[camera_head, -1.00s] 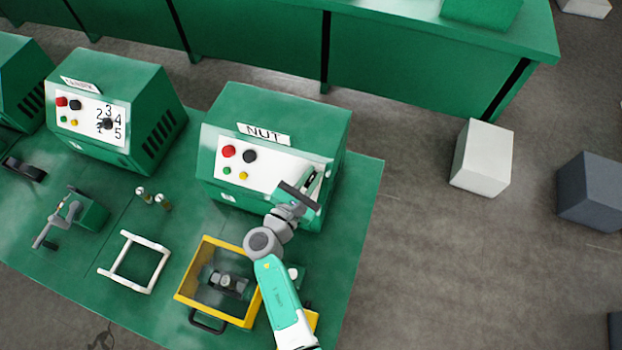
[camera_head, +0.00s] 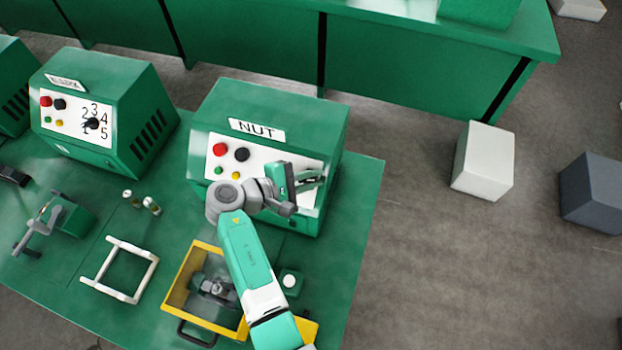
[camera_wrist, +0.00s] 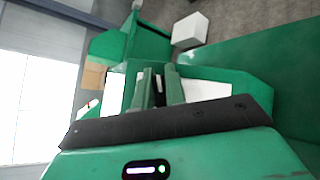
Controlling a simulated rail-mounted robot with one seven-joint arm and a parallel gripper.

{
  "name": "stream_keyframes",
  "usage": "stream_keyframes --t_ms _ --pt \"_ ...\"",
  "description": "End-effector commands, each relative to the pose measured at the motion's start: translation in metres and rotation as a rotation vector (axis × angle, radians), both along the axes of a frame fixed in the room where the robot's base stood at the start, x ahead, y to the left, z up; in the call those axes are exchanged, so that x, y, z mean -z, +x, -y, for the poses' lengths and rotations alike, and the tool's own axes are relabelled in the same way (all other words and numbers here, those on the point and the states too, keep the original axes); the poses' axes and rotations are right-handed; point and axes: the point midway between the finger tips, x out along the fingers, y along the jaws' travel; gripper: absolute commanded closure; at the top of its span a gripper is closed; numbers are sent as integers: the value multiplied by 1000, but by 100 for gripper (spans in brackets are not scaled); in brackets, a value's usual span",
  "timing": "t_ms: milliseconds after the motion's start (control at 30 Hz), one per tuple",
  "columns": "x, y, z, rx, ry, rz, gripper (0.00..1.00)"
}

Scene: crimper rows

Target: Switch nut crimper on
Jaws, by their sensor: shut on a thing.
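The nut crimper (camera_head: 270,103) is a green box with a "NUT" label (camera_head: 257,130) and a sloped white control panel (camera_head: 262,168). A red button (camera_head: 219,149), a black one (camera_head: 242,154), a small green one (camera_head: 219,170) and a small yellow one (camera_head: 236,175) show on the panel's left. My gripper (camera_head: 316,181) is at the panel's right part and covers it. In the wrist view, the fingers are close together around a small dark part (camera_wrist: 158,84), seemingly a knob on the panel. Its setting is hidden.
A similar machine with a numbered dial (camera_head: 92,123) stands to the left. A yellow-framed tray (camera_head: 171,290), a white frame (camera_head: 121,269) and a small press (camera_head: 60,220) are on the green table (camera_head: 362,190). White (camera_head: 483,160) and grey boxes (camera_head: 592,190) stand on the floor.

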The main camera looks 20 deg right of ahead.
Motion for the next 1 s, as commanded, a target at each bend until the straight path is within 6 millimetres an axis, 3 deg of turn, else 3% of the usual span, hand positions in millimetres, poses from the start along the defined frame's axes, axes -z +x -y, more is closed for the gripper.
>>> stream_keyframes --t_ms 500,1000 --pt "8 -1 -2 189 167 141 100" --pt "8 -1 -2 219 194 164 100"
